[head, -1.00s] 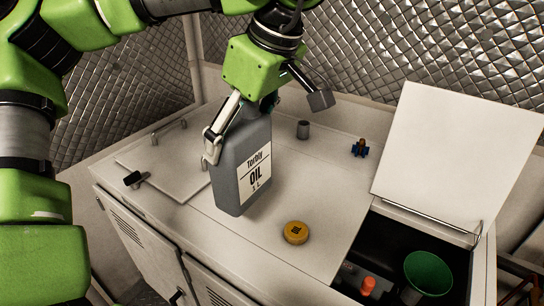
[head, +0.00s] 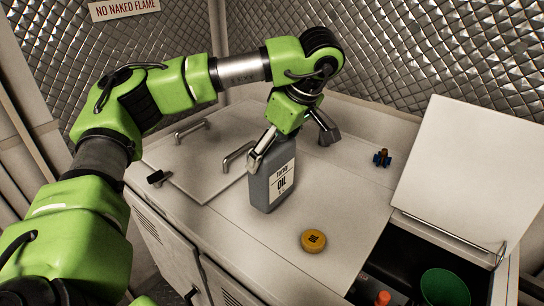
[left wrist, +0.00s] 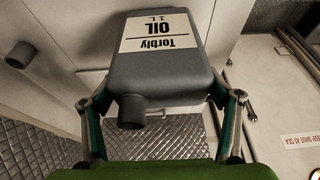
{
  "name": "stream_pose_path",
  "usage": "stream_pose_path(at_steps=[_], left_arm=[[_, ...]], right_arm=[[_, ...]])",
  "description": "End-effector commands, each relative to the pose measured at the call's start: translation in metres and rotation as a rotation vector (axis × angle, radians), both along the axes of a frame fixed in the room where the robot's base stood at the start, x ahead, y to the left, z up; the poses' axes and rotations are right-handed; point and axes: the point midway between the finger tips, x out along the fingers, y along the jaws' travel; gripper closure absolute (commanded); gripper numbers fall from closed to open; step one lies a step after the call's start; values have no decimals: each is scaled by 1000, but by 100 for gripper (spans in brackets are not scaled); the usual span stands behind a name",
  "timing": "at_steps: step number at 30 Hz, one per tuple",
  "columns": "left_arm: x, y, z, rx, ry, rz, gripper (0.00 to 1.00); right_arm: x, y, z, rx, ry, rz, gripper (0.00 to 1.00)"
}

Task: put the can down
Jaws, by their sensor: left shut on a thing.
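The can (head: 270,183) is a grey oil can with a white "OIL" label. It is upright over the white cabinet top (head: 340,195), and its base looks at or very near the surface; I cannot tell if it bears fully. My left gripper (head: 291,143) is shut on the can from above, around its upper part. In the left wrist view the can (left wrist: 160,72) sits between the two fingers, with its dark neck (left wrist: 132,112) uncapped. My right gripper is out of view.
A yellow cap (head: 313,240) lies in front of the can. An open bay with a raised white lid (head: 462,175) is at right, holding a green funnel (head: 444,288). Hatch handles (head: 238,156) stand at left.

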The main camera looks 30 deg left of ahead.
Motion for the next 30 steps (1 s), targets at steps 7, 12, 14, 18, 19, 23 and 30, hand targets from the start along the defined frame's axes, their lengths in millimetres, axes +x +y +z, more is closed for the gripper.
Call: stream_pose_path(at_steps=[7, 12, 14, 18, 19, 23, 30], left_arm=[[0, 0, -17, 0, -3, 1, 74], [0, 0, -18, 0, -4, 2, 74], [0, 0, -18, 0, -4, 2, 74], [0, 0, -22, 0, -3, 2, 74], [-1, 0, -22, 0, -2, 1, 14], [-1, 0, -21, 0, -2, 1, 2], [-1, 0, -21, 0, -2, 1, 2]], right_arm=[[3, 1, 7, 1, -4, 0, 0], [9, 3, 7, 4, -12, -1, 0], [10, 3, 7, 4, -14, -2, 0], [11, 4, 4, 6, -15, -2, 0], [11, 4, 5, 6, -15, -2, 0], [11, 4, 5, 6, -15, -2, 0], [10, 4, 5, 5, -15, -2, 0]])
